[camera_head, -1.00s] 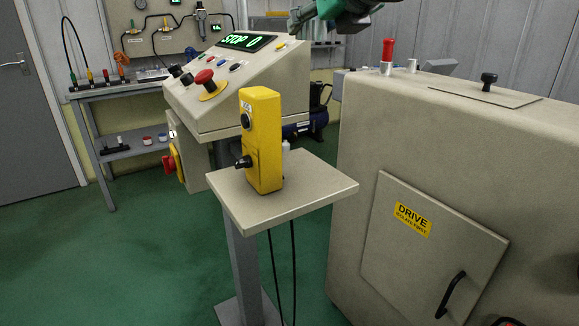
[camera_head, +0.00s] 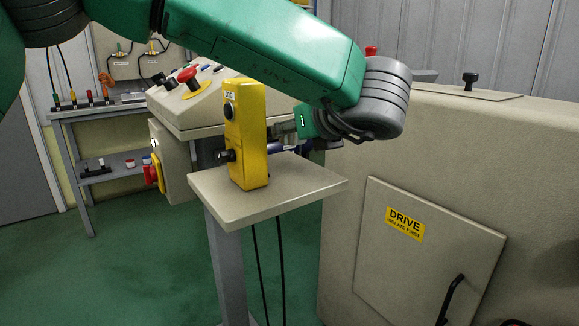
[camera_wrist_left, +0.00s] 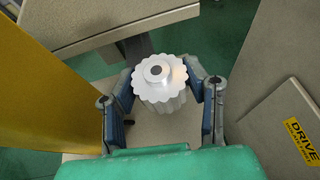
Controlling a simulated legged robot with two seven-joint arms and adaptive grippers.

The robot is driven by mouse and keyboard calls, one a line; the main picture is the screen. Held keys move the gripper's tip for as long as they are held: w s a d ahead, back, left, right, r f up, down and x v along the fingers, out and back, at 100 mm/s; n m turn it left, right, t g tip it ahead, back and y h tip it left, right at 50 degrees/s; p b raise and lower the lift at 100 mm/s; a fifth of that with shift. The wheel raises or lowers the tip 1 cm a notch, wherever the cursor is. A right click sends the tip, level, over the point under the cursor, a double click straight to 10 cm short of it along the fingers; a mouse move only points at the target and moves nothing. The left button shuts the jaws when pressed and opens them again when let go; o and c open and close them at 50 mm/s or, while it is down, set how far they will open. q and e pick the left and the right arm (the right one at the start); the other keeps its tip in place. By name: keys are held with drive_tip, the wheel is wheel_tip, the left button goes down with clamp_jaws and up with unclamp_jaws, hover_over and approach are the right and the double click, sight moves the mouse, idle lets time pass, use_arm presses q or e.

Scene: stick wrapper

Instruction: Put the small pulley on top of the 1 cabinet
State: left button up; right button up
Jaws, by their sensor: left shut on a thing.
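The small pulley (camera_wrist_left: 162,82) is a silver, toothed wheel with a round hub and a centre hole. In the left wrist view my left gripper (camera_wrist_left: 163,92) is shut on it, with a finger on each side. In the head view my left gripper (camera_head: 283,131) is just right of the yellow control box, above or behind the small stand; the pulley cannot be made out there. A large beige cabinet (camera_head: 450,140) marked DRIVE stands at right with a flat top. No label "1" is readable. My right gripper is not in view.
The yellow control box (camera_head: 246,135) stands on the small stand (camera_head: 215,198), close to my gripper. A sloped console (camera_head: 163,104) with a red button is behind it. A red-topped post (camera_head: 371,50) and a black knob (camera_head: 470,78) rise at the cabinet top.

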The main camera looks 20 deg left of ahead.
sight(293, 169)
use_arm(q)
wheel_tip(293, 169, down, 5)
drive_tip(key=shift+f+b, duration=0.15)
drive_tip(key=shift+b, duration=0.6)
drive_tip(key=shift+f, duration=0.15)
drive_tip(key=o, duration=1.2)
drive_tip(key=shift+o, duration=0.2)
